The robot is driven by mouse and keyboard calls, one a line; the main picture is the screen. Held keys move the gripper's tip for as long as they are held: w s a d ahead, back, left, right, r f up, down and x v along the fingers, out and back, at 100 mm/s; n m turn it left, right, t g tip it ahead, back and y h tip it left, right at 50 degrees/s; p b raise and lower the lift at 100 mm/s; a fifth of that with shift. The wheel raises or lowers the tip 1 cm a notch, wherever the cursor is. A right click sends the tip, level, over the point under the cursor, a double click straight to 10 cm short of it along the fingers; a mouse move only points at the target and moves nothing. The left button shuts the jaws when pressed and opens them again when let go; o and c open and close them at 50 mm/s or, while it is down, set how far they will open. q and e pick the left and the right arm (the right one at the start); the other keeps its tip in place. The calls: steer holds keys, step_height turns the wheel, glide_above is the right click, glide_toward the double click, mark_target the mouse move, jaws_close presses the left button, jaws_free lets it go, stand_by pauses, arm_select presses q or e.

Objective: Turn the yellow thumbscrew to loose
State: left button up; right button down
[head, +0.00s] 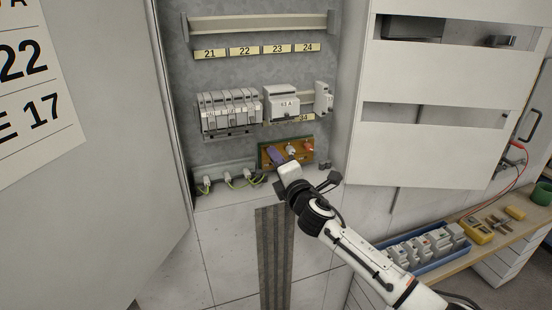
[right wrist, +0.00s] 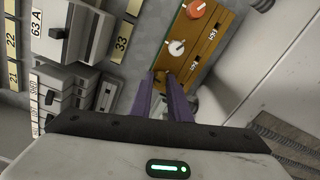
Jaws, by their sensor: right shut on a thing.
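A brown board (head: 302,158) with a row of thumbscrews is at the bottom of the open cabinet; it also shows in the right wrist view (right wrist: 209,45). The yellow thumbscrew (right wrist: 163,75) is at the near end of the row, mostly hidden between my fingers. My right gripper (right wrist: 165,80) has purple fingers and is shut on it; in the head view (head: 277,155) the fingers cover it. A white thumbscrew (right wrist: 176,48) and an orange one (right wrist: 197,9) stand beside it. How far the yellow one is turned I cannot tell. My left gripper is out of view.
Grey breakers (head: 229,112) and a 63 A block (head: 282,103) sit on the rail above the board. Cables with white plugs (head: 228,177) are to its left. Open cabinet doors stand on both sides. A blue bin (head: 429,263) of modules is on the bench at right.

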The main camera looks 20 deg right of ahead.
steer(key=shift+n, duration=1.1)
steer(key=c, duration=1.7)
jaws_free()
steer(key=shift+o, duration=0.2)
steer(key=s, duration=1)
steer(key=shift+s+d, duration=0.15)
steer(key=shift+d, duration=0.1)
